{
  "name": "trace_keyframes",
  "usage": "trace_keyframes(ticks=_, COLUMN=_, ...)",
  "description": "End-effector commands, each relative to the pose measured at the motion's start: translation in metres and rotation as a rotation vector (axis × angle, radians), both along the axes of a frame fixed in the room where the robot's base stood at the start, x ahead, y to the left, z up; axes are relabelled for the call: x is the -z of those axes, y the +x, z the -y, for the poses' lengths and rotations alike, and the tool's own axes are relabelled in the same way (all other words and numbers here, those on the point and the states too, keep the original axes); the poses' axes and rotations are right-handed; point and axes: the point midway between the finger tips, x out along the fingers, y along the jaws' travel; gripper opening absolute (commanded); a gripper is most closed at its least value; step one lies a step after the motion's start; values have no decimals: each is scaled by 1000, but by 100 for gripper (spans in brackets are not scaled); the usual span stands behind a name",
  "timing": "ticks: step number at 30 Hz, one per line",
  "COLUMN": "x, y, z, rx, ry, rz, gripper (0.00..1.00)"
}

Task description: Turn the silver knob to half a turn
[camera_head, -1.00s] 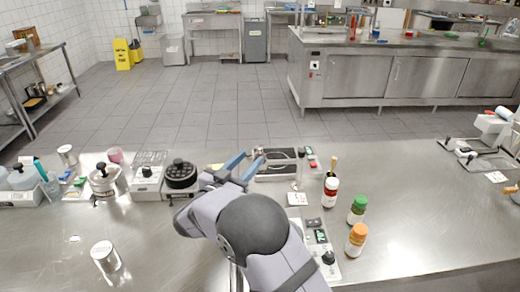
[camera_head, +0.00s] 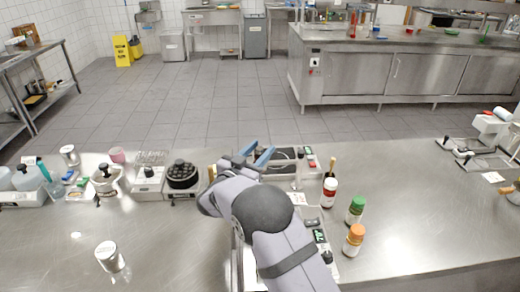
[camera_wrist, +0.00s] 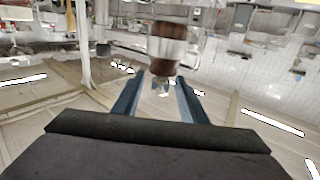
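My gripper (camera_head: 259,153) is over the back part of the steel counter, its two blue fingers apart. In the wrist view the fingers (camera_wrist: 162,80) are also apart, with a small shiny piece (camera_wrist: 161,88) seen between them. It may be the silver knob, but it is too blurred to be sure, and I cannot tell if the fingers touch it. A brown and silver cylinder (camera_wrist: 168,45) shows just above the fingertips. No silver knob can be picked out with certainty in the head view; my arm covers part of the counter.
A black round device (camera_head: 183,174) and a scale with a black knob (camera_head: 149,173) stand left of my arm. A panel with a green display (camera_head: 320,236), a red-labelled bottle (camera_head: 329,190), a green-capped jar (camera_head: 355,211) and an orange-capped jar (camera_head: 353,240) are to the right. The front left counter is mostly clear.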

Motion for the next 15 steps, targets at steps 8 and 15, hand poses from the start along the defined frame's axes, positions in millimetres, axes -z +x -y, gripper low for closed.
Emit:
trace_keyframes(ticks=8, x=0, y=0, z=0, rx=0, ry=0, rz=0, gripper=5)
trace_keyframes(ticks=15, x=0, y=0, z=-1, rx=10, ry=-1, rz=2, gripper=0)
